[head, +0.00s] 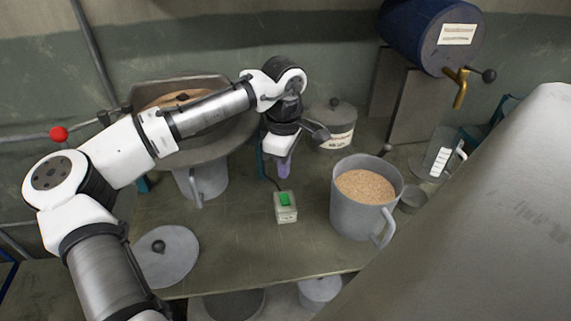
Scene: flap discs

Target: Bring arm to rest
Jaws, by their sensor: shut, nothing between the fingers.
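My arm reaches from the lower left up across the bench and bends down at the wrist. My gripper (283,166) hangs over the back middle of the bench, pointing down. Its fingers are small in this view and look closed together, with nothing seen between them. It is above and behind a small switch box with a green button (285,206). Whether the fingertips touch anything cannot be told.
A mug of tan grains (366,187) stands right of the gripper. A lidded pot (331,125) is close behind it. A wide hopper (225,145) is partly behind my arm, with a metal jug (203,180) below. A round lid (167,257) lies front left. A blue drum (415,35) is back right.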

